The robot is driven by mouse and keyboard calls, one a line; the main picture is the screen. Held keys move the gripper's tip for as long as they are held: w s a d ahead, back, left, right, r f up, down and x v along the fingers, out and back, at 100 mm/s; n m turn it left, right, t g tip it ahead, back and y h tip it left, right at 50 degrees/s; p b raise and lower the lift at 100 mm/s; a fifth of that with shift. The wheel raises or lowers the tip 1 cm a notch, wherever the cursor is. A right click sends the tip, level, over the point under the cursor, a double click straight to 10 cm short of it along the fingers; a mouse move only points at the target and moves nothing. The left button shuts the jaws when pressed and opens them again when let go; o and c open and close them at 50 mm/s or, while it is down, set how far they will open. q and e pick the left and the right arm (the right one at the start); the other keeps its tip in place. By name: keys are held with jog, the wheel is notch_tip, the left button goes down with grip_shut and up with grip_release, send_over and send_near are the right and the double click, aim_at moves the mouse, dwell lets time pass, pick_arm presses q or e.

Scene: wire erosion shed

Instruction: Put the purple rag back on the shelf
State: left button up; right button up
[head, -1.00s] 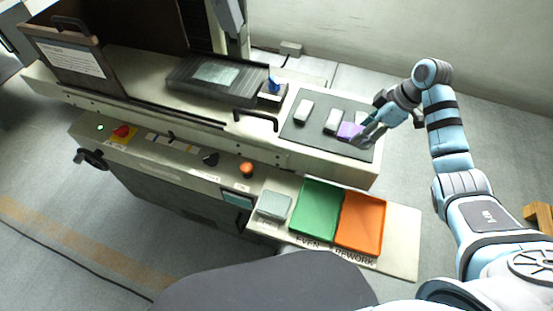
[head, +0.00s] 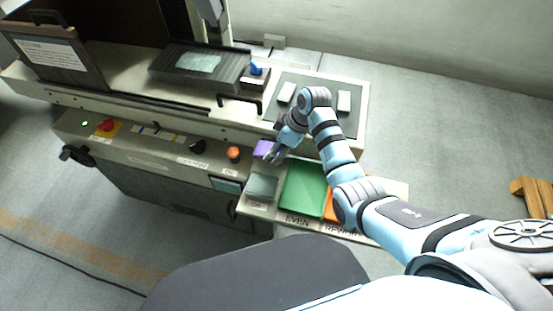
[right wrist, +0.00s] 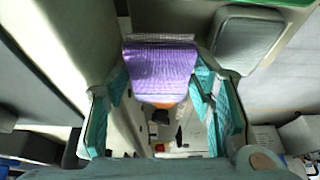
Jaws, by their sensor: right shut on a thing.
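The purple rag (head: 263,148) is in my right gripper (head: 274,155), above the front of the machine near the orange knob. In the right wrist view, the folded rag (right wrist: 160,72) spans the space between the two teal-padded fingers of the gripper (right wrist: 158,88). A pale shelf (head: 393,187) juts from the machine's front at the right. It bears a grey-green pad, a green tray and an orange tray. My left gripper is not in view.
The grey pad (head: 262,186) and green tray (head: 303,189) lie just below the gripper. My arm partly covers the orange tray (head: 330,208). White blocks (head: 286,92) lie on a dark mat (head: 320,84). An orange knob (head: 234,153) and black handle (head: 240,104) protrude nearby.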

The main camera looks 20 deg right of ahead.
jog(key=f, duration=0.2)
jog(key=s+f+b, duration=0.1)
jog(key=f, duration=0.1)
jog(key=shift+s+a, duration=0.15)
jog(key=shift+f, duration=0.2)
jog(key=shift+w+f, duration=0.1)
jog(key=shift+w, duration=0.2)
jog(key=o, duration=0.8)
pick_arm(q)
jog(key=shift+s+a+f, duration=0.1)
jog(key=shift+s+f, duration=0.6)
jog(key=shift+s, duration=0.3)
pick_arm(e)
jog(key=shift+o, duration=0.2)
jog(key=shift+s, duration=0.15)
pick_arm(q)
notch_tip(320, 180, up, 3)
jog(key=p, duration=0.3)
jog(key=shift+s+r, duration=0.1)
pick_arm(e)
jog(key=v, duration=1.2)
